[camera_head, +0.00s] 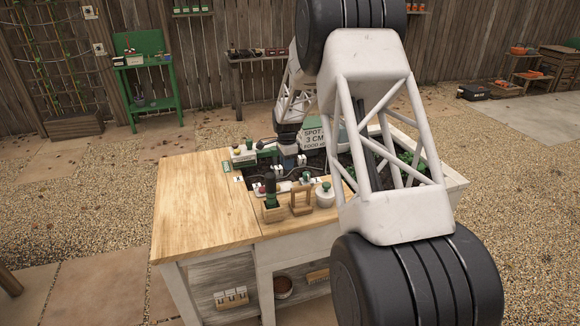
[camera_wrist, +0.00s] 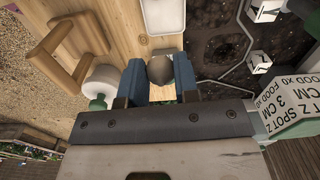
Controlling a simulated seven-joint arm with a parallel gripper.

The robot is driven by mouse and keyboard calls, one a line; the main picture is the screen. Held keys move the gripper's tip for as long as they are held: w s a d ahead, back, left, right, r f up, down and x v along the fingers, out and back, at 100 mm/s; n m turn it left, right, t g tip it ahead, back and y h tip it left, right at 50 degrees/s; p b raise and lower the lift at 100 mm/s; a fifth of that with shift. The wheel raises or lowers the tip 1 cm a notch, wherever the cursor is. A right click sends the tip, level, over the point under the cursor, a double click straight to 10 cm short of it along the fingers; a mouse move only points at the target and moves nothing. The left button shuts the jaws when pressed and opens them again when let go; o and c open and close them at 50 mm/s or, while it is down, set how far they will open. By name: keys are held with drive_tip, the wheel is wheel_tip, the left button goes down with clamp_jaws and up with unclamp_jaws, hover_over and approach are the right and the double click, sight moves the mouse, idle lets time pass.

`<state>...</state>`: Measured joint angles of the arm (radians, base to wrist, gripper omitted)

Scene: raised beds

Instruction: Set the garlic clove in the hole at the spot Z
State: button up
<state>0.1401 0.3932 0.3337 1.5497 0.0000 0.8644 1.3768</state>
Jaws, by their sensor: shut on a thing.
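My gripper (camera_wrist: 160,80) has blue fingers, closed on a rounded grey-brown thing (camera_wrist: 160,70) that looks like the garlic clove; the fingers and shadow hide part of it. In the wrist view it hangs over pale wood beside the dark soil bed (camera_wrist: 212,42). In the head view my gripper (camera_head: 288,162) is small, above the bed's near left part. A sign (camera_wrist: 287,97) reads "SPOT Z 3 CM"; it also shows in the head view (camera_head: 312,139), partly behind my arm. White letter markers (camera_wrist: 258,62) stand on the soil. I cannot make out the hole at Z.
A white tray (camera_wrist: 163,16) lies on the wood. The wooden top (camera_head: 200,205) at left is clear.

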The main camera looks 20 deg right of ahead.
drive_tip(key=w+d+f, duration=0.3)
drive_tip(key=w+d, duration=0.3)
drive_tip(key=w, duration=0.1)
drive_tip(key=w+d+f, duration=0.3)
drive_tip(key=w+d, duration=0.3)
drive_tip(key=w, duration=0.1)
drive_tip(key=shift+w+d+f, duration=0.15)
drive_tip(key=shift+w+d, duration=0.1)
idle(0.5)
drive_tip(key=shift+f, duration=0.2)
drive_tip(key=shift+f, duration=4.5)
drive_tip(key=o, duration=0.8)
